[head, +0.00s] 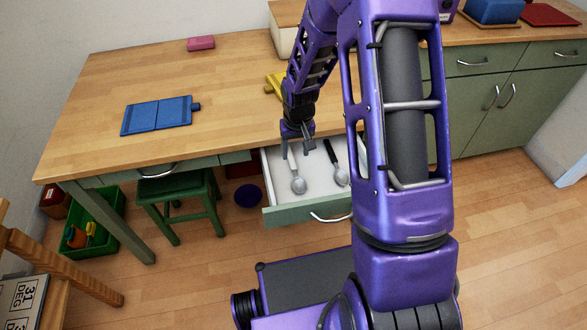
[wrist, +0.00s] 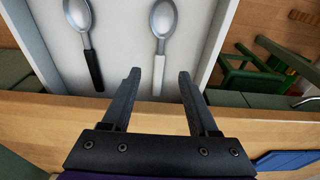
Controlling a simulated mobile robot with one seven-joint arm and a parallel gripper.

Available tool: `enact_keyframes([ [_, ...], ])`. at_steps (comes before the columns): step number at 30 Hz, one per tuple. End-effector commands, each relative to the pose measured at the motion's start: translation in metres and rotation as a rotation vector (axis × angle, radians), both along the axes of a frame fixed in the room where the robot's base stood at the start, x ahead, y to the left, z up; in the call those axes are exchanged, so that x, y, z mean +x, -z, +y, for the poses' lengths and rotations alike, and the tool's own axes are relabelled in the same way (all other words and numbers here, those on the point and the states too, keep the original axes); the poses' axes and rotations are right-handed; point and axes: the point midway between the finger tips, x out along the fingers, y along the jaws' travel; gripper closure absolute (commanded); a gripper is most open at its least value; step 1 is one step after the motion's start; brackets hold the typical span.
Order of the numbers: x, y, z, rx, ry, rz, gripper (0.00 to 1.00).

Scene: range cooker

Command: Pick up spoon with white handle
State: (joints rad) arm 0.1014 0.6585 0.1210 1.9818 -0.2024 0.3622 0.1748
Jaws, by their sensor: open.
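The spoon with the white handle (head: 298,184) lies in the open drawer (head: 282,216), on its white floor. My gripper (head: 298,156) is over the back of the drawer near the white handle.
The wooden worktop (head: 110,85) overhangs the drawer's back, and its edge is close under my gripper. A blue board (head: 157,115), a pink block (head: 201,43) and a yellow object (head: 274,84) lie on it. A green stool (head: 178,188) stands left of the drawer.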

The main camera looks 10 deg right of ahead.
Motion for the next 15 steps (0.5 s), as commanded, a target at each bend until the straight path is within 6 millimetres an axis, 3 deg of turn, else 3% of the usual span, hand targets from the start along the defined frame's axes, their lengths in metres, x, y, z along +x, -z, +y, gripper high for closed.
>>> enact_keyframes([
  [3,0.002,0.019,0.000,0.000,-0.001,0.002,0.40],
  [10,0.006,0.034,0.000,-0.001,-0.001,0.001,0.40],
  [15,0.012,0.060,0.001,-0.001,-0.002,0.001,0.40],
])
